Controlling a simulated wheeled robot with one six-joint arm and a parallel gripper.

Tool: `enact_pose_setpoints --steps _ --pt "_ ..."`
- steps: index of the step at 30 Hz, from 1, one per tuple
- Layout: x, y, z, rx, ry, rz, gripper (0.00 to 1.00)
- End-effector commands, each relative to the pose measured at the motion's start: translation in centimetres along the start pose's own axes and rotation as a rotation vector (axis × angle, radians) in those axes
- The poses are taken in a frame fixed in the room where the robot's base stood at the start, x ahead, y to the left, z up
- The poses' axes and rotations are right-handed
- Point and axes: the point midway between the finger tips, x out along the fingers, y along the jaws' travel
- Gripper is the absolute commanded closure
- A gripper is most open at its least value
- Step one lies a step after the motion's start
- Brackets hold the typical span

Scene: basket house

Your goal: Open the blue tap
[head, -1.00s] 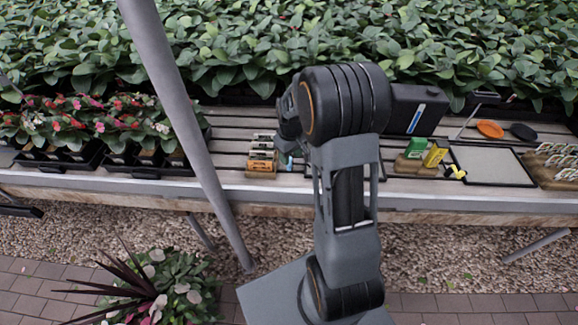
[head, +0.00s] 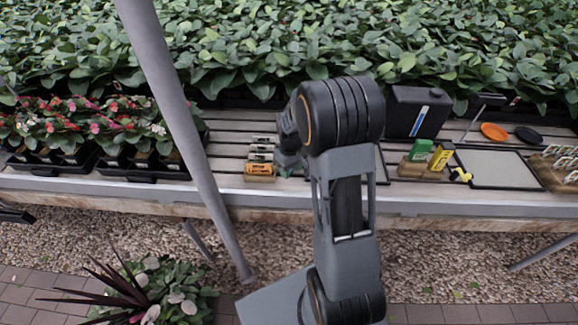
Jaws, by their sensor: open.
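No blue tap can be made out clearly; a small pale blue patch (head: 287,172) shows just below my wrist on the slatted bench, too small and covered to identify. My gripper (head: 290,160) is at the arm's far end, pointing down over the bench to the right of a stack of small orange-and-white labelled boxes (head: 260,169). My arm hides most of it, and its fingertips do not show clearly. Nothing is seen held in it. A small yellow tap-like piece (head: 460,174) lies at the right.
The slatted bench (head: 228,150) carries a black canister (head: 408,108), green and yellow packs (head: 432,153), a framed panel (head: 497,167), an orange disc (head: 494,131) and a black disc (head: 526,134). A slanted grey pole (head: 185,125) stands at left, beside potted flowers (head: 90,130).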

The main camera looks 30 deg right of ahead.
Motion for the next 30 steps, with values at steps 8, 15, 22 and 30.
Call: enact_pose_setpoints --steps 8,15,22,30 --pt "0.0 0.4 0.0 0.000 0.000 0.000 0.55" --pt "0.0 1.6 -0.1 0.002 0.001 0.001 0.55" --pt "0.0 2.8 -0.1 0.002 0.003 0.002 0.55" --pt "-0.1 4.1 -0.1 0.001 0.002 0.002 0.55"
